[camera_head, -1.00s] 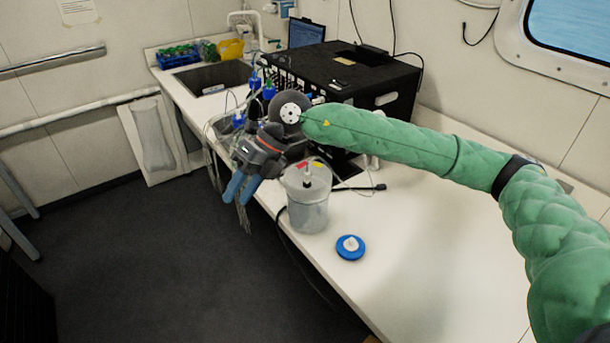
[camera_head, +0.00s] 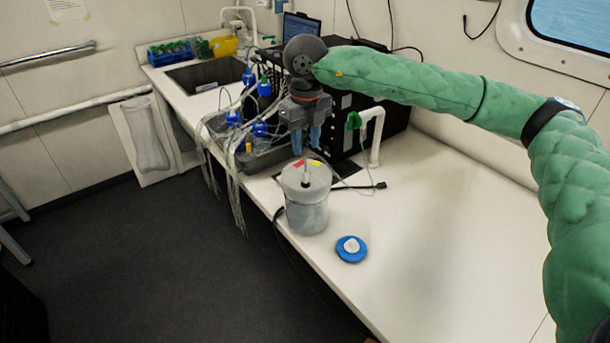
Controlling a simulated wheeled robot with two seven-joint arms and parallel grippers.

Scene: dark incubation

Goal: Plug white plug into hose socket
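No part can be surely identified as the white plug or the hose socket at this size. A translucent container (camera_head: 306,215) stands near the front edge of the counter. Its grey lid (camera_head: 300,184) has red and yellow marks and a fitting on top, with a thin hose near it. A round blue disc (camera_head: 350,257) with a white piece (camera_head: 351,245) on it lies on the counter, right of the container. My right gripper (camera_head: 306,146) points down above and behind the lid in the picture. Its blue fingers look apart, with nothing seen between them. My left gripper is out of view.
A grey tray (camera_head: 262,160) with blue-capped bottles and hanging tubes stands left of my gripper. A black box (camera_head: 385,115) stands behind. A white pipe (camera_head: 375,140) with a green fitting (camera_head: 353,120) rises to the right. The counter (camera_head: 440,240) is clear at the right.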

